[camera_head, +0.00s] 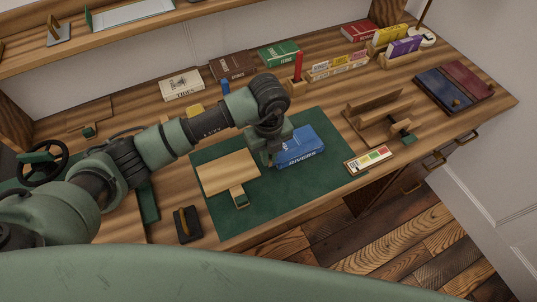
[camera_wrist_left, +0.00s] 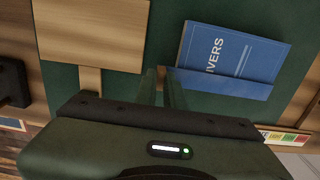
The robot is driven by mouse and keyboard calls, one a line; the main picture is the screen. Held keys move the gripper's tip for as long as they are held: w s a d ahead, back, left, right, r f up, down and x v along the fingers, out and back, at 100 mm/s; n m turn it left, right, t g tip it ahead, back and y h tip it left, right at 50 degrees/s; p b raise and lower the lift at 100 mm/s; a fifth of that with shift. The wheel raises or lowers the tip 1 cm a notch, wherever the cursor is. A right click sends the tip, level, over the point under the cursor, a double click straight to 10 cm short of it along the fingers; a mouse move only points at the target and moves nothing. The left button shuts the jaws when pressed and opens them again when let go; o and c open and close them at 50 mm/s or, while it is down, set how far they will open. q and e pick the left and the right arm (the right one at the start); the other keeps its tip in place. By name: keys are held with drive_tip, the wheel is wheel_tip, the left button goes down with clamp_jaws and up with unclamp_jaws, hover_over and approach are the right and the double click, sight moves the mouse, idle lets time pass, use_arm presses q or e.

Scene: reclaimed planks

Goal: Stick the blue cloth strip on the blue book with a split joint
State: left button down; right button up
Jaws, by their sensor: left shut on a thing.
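The blue book (camera_head: 303,143) marked "RIVERS" lies on the green mat (camera_head: 300,195); it also shows in the left wrist view (camera_wrist_left: 232,50). A plain, lighter blue strip (camera_wrist_left: 222,85) runs along the book's near edge in the left wrist view. It looks like the blue cloth strip, and its left end reaches my fingers. My left gripper (camera_head: 271,160) is at the book's left side, shut on the strip's end; its fingers also show in the left wrist view (camera_wrist_left: 164,86). I cannot tell whether the strip is pressed flat. The split joint is not clearly visible. My right gripper is not in view.
A wooden board (camera_head: 228,172) with a small handled piece (camera_head: 239,197) lies left of the book. A wooden stand (camera_head: 378,110) and a colour-marked gauge (camera_head: 370,160) are to the right. Several books stand or lie behind. The mat's near part is clear.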

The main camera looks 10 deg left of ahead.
use_arm(q)
drive_tip(key=shift+f, duration=0.25)
drive_tip(key=c, duration=1.4)
unclamp_jaws()
drive_tip(key=shift+c, duration=0.2)
wheel_tip(320, 180, up, 8)
drive_tip(key=shift+f+b, duration=0.1)
drive_tip(key=shift+b, duration=0.6)
